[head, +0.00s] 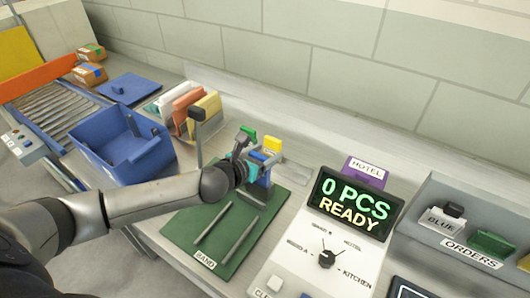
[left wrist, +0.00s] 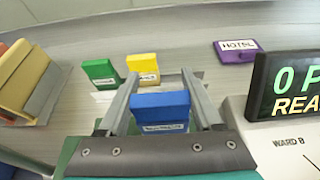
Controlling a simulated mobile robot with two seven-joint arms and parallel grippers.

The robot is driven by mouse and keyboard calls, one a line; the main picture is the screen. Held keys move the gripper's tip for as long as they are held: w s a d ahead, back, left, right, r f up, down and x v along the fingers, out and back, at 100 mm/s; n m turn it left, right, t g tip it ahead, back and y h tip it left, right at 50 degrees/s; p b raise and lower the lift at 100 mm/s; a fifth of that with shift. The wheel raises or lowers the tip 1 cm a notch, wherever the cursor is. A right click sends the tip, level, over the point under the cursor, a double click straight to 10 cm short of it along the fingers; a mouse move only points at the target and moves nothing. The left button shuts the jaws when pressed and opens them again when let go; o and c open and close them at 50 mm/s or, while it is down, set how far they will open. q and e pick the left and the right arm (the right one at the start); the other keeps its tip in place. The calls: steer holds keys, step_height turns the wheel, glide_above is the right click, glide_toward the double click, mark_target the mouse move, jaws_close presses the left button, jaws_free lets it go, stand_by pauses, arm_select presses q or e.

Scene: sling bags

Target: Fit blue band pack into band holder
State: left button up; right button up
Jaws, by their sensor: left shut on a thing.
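My left gripper (left wrist: 160,76) is shut on the blue band pack (left wrist: 161,107), which sits between its two fingers with a white label facing the wrist camera. In the head view the gripper is over the far part of a green mat (head: 229,226) with a tag that seems to read BAND. Two grey bars (head: 238,243) lie on the mat's near part; I cannot tell whether they belong to the band holder. A green pack (left wrist: 100,72) and a yellow pack (left wrist: 143,67) stand beyond the blue one. My right gripper is not in view.
A display (head: 354,204) reading 0 PCS READY and a purple HOTEL block (head: 365,172) stand right of the mat. A blue bin (head: 99,163) and a rack of upright folders (head: 206,108) are to the left. An ORDERS tray (head: 471,254) is at far right.

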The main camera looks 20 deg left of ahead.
arm_select(q)
steer(key=shift+f+b, duration=1.7)
steer(key=shift+f, duration=0.65)
steer(key=o, duration=1.4)
steer(key=p+v, duration=0.1)
steer(key=v, duration=1.4)
steer(key=shift+s, duration=0.2)
